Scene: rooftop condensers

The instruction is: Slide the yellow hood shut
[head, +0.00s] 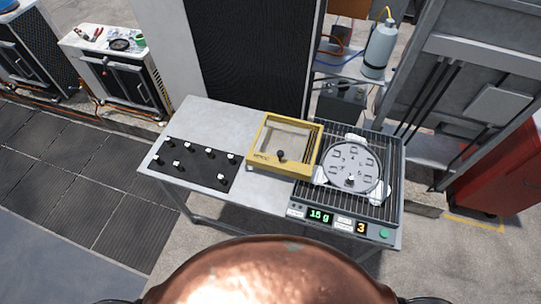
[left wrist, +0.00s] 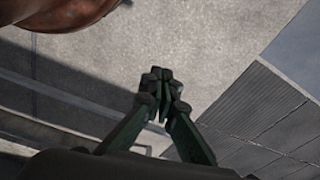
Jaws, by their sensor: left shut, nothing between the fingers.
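The yellow hood (head: 254,154) is a square frame with a clear top and a dark knob (head: 281,155) near its front edge. In the head view it sits mid-table, with its right side at the left edge of a slatted weighing platform (head: 387,205). A round grey disc (head: 350,166) with white clips lies on the platform, uncovered by the hood. My left gripper (left wrist: 161,83) shows in the left wrist view, shut and empty over bare floor, away from the hood. Neither gripper shows in the head view, so my right one is hidden.
The grey table (head: 200,115) has a black mat (head: 210,180) with several small knobbed weights left of the hood. Readouts (head: 320,217) line the platform's front. A gas cylinder (head: 380,48) stands on a shelf behind. A copper rounded body (head: 270,275) fills the near foreground.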

